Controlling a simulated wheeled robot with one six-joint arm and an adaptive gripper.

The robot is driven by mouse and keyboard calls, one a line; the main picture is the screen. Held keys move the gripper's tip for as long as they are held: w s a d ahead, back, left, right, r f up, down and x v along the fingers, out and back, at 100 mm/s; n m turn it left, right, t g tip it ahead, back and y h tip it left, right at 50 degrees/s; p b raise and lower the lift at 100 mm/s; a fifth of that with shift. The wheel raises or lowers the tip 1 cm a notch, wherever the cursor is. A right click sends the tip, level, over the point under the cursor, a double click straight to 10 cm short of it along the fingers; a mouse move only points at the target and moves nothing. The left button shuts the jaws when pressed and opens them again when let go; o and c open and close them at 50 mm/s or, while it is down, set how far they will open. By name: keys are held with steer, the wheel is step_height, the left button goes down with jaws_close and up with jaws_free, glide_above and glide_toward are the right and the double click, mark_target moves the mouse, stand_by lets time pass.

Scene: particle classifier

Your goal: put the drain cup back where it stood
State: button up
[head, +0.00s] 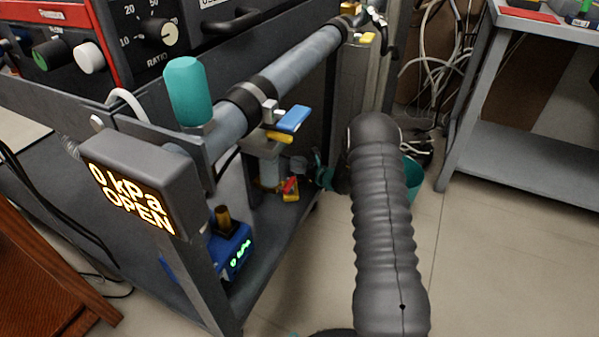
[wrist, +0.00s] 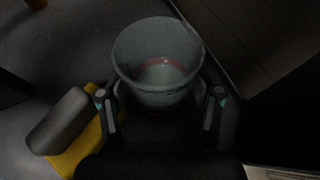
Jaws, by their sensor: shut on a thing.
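The drain cup (wrist: 158,52) is a grey, round, open cup in the wrist view, with a red ring low inside and a paler bottom. My gripper (wrist: 160,97) is shut on it, with one finger on each side of its wall. The cup's mouth faces the camera, and the underside is hidden. In the head view my dark ribbed arm covers much of the middle right. A teal curved piece (head: 413,177) shows past the arm's right edge; I cannot tell if it is this cup.
A horizontal grey pipe (head: 312,58) with a blue lever (head: 288,119) runs along the dark cabinet. A display box (head: 140,180) reads 0 kPa OPEN. A blue gauge (head: 230,250) sits on the lower shelf. A grey side table (head: 530,158) stands right, with clear floor before it.

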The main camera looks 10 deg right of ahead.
steer(key=shift+f, duration=0.25)
steer(key=o, duration=1)
steer(key=shift+c, duration=0.2)
steer(key=shift+r, duration=0.1)
steer(key=shift+r, duration=0.1)
steer(key=shift+r, duration=0.15)
steer(key=p+v, duration=0.1)
steer(key=v, duration=1)
steer(key=shift+s+d, duration=0.2)
steer(key=shift+s, duration=0.15)
steer(key=shift+r, duration=0.1)
